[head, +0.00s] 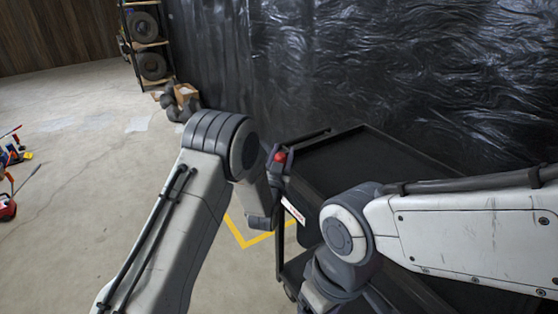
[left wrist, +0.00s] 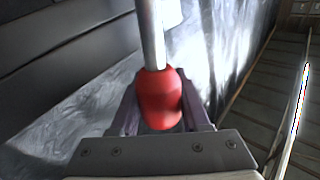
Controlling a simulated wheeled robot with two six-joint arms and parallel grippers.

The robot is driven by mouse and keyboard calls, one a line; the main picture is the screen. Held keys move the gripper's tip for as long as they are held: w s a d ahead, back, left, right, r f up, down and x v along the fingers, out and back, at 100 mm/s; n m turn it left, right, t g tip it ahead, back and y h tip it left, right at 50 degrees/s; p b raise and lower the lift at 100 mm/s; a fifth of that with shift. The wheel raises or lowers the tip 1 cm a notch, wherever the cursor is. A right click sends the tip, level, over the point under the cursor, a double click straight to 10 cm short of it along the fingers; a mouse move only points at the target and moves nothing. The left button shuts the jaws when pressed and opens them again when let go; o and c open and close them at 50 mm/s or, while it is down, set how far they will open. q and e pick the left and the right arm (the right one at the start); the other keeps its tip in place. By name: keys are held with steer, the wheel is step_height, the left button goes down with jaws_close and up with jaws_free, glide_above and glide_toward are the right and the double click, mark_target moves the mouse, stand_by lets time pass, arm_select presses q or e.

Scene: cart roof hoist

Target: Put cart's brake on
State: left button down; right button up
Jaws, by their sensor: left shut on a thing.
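The black cart (head: 375,165) stands right of centre in the head view, with a flat top tray. A red knob (head: 280,157) shows at its left end, above a white label with red print (head: 294,211). In the left wrist view the red knob (left wrist: 160,100) sits on a bright metal rod (left wrist: 151,35). My left gripper (left wrist: 160,112) is shut on this knob, a finger on each side. The left arm hides part of the cart's end in the head view. My right arm crosses over the cart's near side; its fingers do not show.
A yellow floor line (head: 243,243) lies left of the cart. Dark plastic sheeting (head: 370,60) hangs behind it. Red tools (head: 8,208) lie at the far left. The floor at left is mostly clear.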

arm_select(q)
steer(key=s+d+m+t+b, duration=0.1)
steer(key=b, duration=0.1)
steer(key=s+d+f+m+t+h+b, duration=0.1)
steer(key=s+m+b, duration=0.1)
steer(key=b, duration=0.1)
steer(key=shift+d+h+b, duration=0.15)
steer(key=shift+h+b, duration=0.15)
steer(key=shift+b, duration=0.05)
steer(key=shift+c, duration=1.9)
jaws_free()
steer(key=shift+s, duration=0.1)
steer(key=b+v, duration=0.1)
steer(key=v, duration=0.9)
